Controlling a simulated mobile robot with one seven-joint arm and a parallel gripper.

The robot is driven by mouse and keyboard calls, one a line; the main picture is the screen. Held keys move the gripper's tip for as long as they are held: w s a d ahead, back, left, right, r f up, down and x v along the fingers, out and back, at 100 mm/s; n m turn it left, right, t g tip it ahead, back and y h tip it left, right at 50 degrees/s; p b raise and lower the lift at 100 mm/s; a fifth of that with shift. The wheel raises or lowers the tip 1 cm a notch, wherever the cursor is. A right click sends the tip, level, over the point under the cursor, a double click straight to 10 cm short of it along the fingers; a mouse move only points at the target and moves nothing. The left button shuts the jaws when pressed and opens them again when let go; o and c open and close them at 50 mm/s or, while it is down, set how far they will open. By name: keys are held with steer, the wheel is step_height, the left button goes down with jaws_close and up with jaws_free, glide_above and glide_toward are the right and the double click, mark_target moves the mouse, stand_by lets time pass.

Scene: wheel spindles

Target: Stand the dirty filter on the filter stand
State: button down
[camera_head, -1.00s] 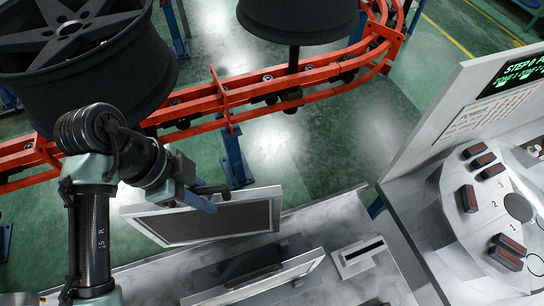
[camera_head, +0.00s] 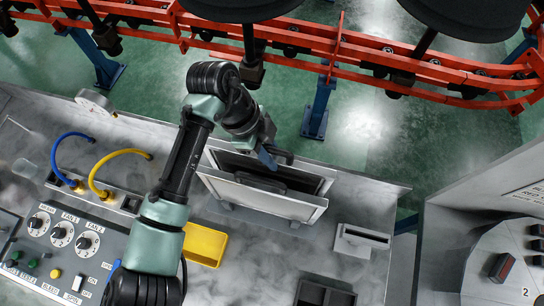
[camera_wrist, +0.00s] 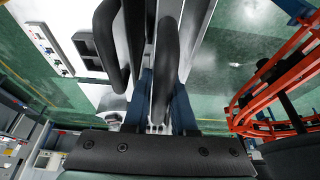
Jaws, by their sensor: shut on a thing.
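The dirty filter (camera_head: 312,181) is a flat panel with a pale frame and dark face in the head view. My gripper (camera_head: 272,156) is shut on its upper edge and holds it roughly upright. A second pale-framed panel (camera_head: 262,202) stands close in front of it and hides its lower part. I cannot tell whether the filter's bottom edge touches anything. A small grey block with a dark slot (camera_head: 363,238), perhaps the filter stand, sits to the right on the bench.
A yellow tray (camera_head: 206,245) and a control panel with dials (camera_head: 60,236) lie to the left on the grey bench (camera_head: 330,265). An orange rail (camera_head: 340,55) carrying wheels runs behind. A white console (camera_head: 470,235) stands at the right.

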mark_target(267, 172)
steer(key=shift+f+p, duration=0.45)
steer(key=shift+f, duration=1.35)
steer(key=shift+f, duration=0.2)
steer(key=c, duration=0.7)
jaws_free()
steer(key=shift+s, duration=0.1)
steer(key=shift+r, duration=0.15)
